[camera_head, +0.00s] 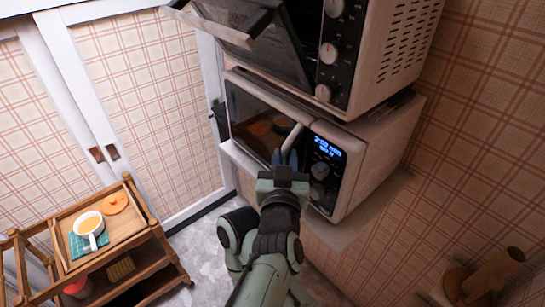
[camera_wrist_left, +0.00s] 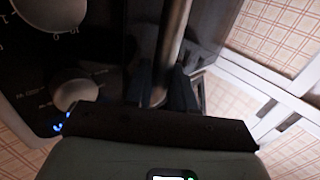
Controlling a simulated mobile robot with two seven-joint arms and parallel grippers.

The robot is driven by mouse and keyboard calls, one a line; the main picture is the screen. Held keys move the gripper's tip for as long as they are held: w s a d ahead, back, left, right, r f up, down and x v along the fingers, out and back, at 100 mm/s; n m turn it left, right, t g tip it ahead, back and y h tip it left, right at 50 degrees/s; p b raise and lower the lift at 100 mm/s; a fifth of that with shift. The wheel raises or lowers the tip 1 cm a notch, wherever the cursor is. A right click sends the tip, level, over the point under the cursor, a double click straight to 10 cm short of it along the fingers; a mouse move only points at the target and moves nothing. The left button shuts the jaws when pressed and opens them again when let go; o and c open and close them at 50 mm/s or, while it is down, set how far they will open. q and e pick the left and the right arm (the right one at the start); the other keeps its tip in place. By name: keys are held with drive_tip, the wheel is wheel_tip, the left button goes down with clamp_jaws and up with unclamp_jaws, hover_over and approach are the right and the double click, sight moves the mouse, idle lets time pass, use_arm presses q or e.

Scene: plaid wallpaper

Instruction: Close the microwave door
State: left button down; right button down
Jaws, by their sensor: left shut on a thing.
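The white microwave (camera_head: 362,165) stands on a ledge, with a lit blue display and knobs on its dark front panel. Its dark glass door (camera_head: 250,115) looks nearly flush with the front; I cannot tell whether a small gap is left. The metal door handle (camera_head: 291,139) is upright beside the panel. My left gripper (camera_head: 286,158) is at the handle, shut on it. In the left wrist view the handle (camera_wrist_left: 175,35) runs down between the dark fingers (camera_wrist_left: 160,92), with the microwave knob (camera_wrist_left: 75,94) to the left. My right gripper is not in view.
A white toaster oven (camera_head: 388,50) sits on top of the microwave, its door (camera_head: 230,28) hanging open. A wooden holder (camera_head: 485,278) is at lower right. Grey floor is clear between.

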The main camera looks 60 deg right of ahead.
use_arm(q)
drive_tip(key=shift+w+r, duration=0.25)
drive_tip(key=shift+s+d, duration=0.1)
drive_tip(key=shift+s, duration=0.1)
drive_tip(key=c, duration=1.4)
unclamp_jaws()
drive_tip(key=o, duration=0.4)
drive_tip(key=shift+d+f, duration=0.1)
drive_tip(key=shift+d, duration=0.2)
drive_tip(key=shift+c, duration=0.2)
drive_tip(key=shift+f, duration=0.2)
drive_tip(key=shift+s+a+f, duration=0.1)
drive_tip(key=shift+s+a, duration=0.15)
drive_tip(key=shift+a, duration=0.05)
drive_tip(key=b+v, duration=0.1)
drive_tip(key=v, duration=1.1)
drive_tip(key=shift+s+a+r+b, duration=0.2)
drive_tip(key=shift+a+r+b, duration=0.1)
drive_tip(key=shift+a+r, duration=0.05)
